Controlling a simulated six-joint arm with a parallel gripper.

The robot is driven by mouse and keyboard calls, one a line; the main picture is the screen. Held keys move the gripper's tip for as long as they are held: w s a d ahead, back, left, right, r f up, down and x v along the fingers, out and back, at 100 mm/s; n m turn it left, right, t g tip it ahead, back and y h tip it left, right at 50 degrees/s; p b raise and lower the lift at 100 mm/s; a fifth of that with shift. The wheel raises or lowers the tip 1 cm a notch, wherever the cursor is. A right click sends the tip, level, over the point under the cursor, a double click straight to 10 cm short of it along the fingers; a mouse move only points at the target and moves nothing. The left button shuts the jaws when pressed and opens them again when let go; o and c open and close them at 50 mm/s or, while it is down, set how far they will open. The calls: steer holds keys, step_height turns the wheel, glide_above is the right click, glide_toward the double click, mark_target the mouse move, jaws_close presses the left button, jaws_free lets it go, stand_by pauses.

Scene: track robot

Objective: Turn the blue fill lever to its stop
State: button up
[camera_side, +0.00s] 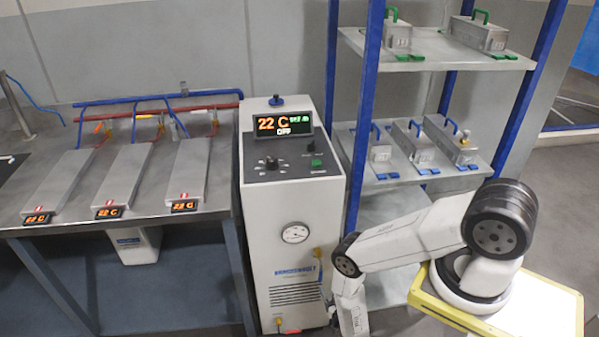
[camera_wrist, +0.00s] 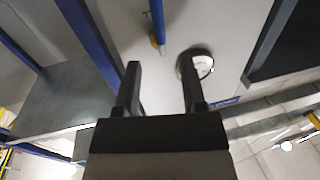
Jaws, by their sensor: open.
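The white and grey chiller cabinet (camera_side: 262,215) stands in the middle of the side view, with a round gauge (camera_side: 296,233) on its front. A small blue lever (camera_side: 321,271) shows below a yellow fitting (camera_side: 318,253) on the cabinet's lower right. In the wrist view, a blue bar that looks like this lever (camera_wrist: 157,18) has a yellow piece beside its end. My gripper (camera_wrist: 160,66) is open and empty, its fingers apart. The bar's end lies just beyond the gap between the fingertips; contact is not visible. In the side view, my fingertips cannot be made out.
A blue-posted shelf rack (camera_side: 365,100) with metal boxes stands right of the cabinet, close to my arm. A bench (camera_side: 60,240) with several metal units is on the left. Another yellow fitting (camera_side: 278,322) sits low on the cabinet. A round gauge (camera_wrist: 204,66) shows by the right finger.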

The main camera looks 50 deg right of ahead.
mark_target(321, 274)
steer(key=shift+x, duration=3.75)
jaws_close()
